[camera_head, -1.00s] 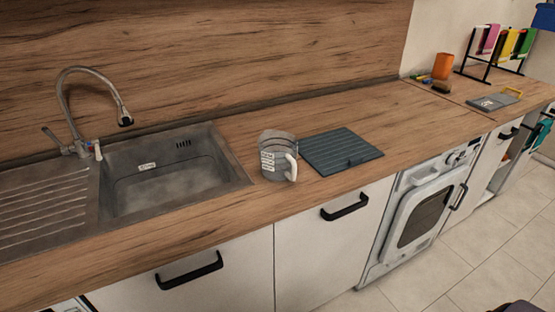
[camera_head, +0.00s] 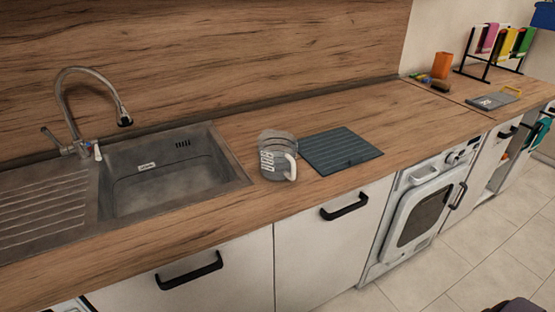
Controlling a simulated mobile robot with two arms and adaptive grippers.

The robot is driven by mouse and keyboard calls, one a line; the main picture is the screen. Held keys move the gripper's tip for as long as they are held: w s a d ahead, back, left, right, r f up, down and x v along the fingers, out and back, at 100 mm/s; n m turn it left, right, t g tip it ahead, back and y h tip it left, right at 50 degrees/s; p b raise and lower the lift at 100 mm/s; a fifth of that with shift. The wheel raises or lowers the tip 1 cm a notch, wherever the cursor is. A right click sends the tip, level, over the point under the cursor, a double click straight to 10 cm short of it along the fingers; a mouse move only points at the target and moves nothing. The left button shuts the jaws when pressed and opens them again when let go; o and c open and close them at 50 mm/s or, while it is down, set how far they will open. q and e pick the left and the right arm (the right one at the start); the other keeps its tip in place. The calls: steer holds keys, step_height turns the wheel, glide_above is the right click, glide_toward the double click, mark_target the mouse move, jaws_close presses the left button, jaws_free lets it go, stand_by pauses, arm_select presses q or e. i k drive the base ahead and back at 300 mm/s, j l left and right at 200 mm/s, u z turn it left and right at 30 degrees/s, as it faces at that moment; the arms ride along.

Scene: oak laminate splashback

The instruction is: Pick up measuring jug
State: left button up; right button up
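The measuring jug (camera_head: 272,158) stands upright on the wooden worktop, just right of the sink. It is clear grey with white markings on its side and a white handle that faces right and towards the front edge. Nothing touches it from above. Neither of my grippers is clearly seen in the head view. A dark shape sits at the bottom right corner, and I cannot tell what it is.
The sink (camera_head: 221,168) with its tall tap (camera_head: 97,75) lies left of the jug. A dark ribbed mat (camera_head: 341,150) lies close on its right. An orange cup (camera_head: 442,65), a clipboard (camera_head: 493,101) and a rack (camera_head: 489,70) stand far right. Worktop (camera_head: 235,215) in front is clear.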

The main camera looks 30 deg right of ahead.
mark_target(276, 149)
steer(key=i+z, duration=0.2)
steer(key=z, duration=0.15)
steer(key=i+j+z, duration=0.15)
steer(key=z, duration=0.2)
